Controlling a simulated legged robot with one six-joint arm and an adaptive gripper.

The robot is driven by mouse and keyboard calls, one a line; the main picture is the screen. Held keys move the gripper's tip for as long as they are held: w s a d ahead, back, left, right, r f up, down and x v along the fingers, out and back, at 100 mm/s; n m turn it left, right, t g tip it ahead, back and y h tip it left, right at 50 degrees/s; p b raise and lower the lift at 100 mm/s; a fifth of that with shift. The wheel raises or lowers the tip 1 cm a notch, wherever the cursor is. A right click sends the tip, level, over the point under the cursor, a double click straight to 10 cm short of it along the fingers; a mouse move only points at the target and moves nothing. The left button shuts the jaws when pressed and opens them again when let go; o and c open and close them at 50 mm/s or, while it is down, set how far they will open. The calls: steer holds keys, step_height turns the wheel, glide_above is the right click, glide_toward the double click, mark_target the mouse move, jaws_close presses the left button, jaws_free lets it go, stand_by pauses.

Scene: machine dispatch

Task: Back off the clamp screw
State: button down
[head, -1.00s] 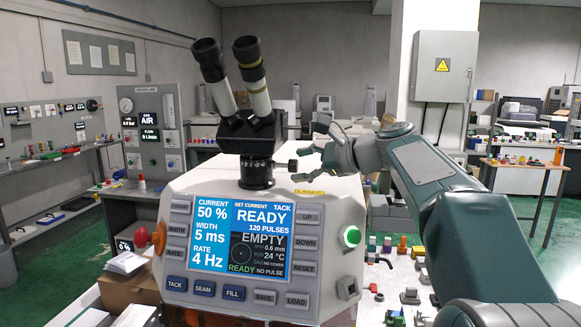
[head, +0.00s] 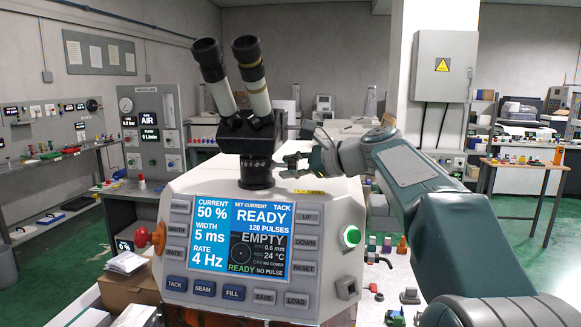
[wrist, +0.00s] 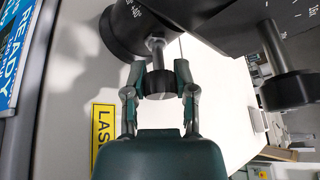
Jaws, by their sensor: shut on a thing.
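The clamp screw (wrist: 160,84) is a dark round knob on a short metal shaft. The shaft runs into the black collar of the microscope column. In the wrist view my gripper (wrist: 160,90) has one finger on each side of the knob and is shut on it. In the head view my gripper (head: 290,167) reaches in from the right to just beside the column (head: 257,172). The fingers largely hide the knob there.
The microscope's twin eyepieces (head: 230,60) rise above the column. The welder's front panel (head: 238,235) with lit screen and buttons stands below it. In the wrist view a larger black knob (wrist: 290,90) sits right of the gripper. A yellow label (wrist: 103,135) lies left.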

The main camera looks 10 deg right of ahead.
mark_target(297, 166)
steer(key=shift+n+t, duration=0.3)
steer(key=shift+n, duration=0.1)
steer(key=shift+c, duration=2)
jaws_free()
steer(key=v, duration=0.7)
steer(key=shift+s+d, duration=0.1)
steer(key=shift+d, duration=0.05)
